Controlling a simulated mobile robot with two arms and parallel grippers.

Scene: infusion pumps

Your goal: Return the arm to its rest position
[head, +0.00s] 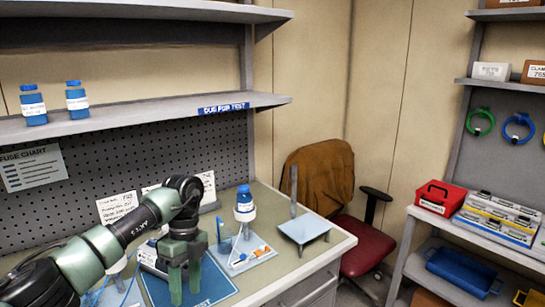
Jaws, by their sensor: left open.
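My left arm comes in from the lower left over the workbench (292,268). My left gripper (185,282) points down with its two green fingers apart, above or in front of a blue mat (217,284). I see nothing held between the fingers. The gripper and wrist hide part of the mat and a whitish device (150,258) behind them. My right gripper is not in view.
A blue-capped bottle (245,207) stands upright in a holder right of the gripper. A grey plate stand (304,229) is near the bench's right end. Two blue bottles (33,106) (77,101) stand on the shelf (180,112) above. A chair (365,245) stands beyond.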

